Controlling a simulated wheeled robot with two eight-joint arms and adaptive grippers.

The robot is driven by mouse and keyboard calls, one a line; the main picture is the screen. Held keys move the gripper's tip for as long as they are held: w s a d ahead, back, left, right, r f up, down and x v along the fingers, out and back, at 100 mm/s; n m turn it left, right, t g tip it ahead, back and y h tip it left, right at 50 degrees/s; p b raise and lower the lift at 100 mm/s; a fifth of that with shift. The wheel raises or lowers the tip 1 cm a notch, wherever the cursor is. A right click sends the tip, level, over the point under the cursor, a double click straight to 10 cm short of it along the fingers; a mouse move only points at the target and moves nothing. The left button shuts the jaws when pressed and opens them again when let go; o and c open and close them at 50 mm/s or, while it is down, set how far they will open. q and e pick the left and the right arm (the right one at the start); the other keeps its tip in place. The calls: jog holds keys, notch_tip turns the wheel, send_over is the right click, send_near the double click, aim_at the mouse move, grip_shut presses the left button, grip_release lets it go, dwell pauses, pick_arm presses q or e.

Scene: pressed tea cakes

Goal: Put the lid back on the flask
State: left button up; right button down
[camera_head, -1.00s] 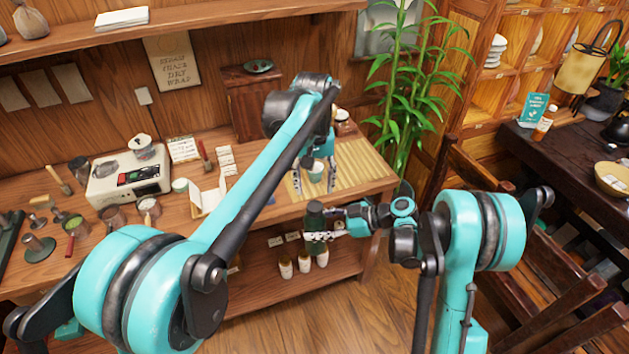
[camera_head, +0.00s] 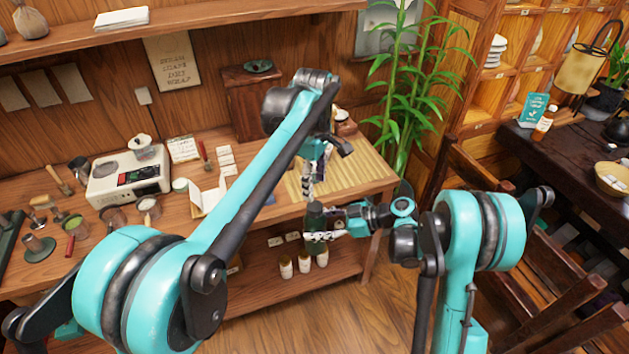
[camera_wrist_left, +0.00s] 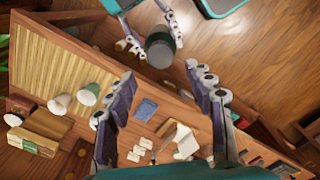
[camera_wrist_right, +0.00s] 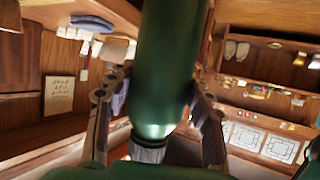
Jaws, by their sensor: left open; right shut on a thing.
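The dark green flask (camera_head: 316,214) is held at the table's front edge by my right gripper (camera_head: 322,236), which is shut around its body. In the right wrist view the flask (camera_wrist_right: 170,70) fills the middle, with a dark band and a grey ribbed end at the bottom. The flask also shows in the left wrist view (camera_wrist_left: 159,42), its grey end toward that camera. My left gripper (camera_wrist_left: 160,75) is open and empty, its fingertips apart and short of the flask. In the head view it is above the flask. I cannot make out a separate lid.
A scale (camera_head: 128,178) stands further left. Small jars (camera_head: 303,263) are on the lower shelf.

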aim_at(315, 206)
pick_arm(q)
jog(key=shift+f, duration=4)
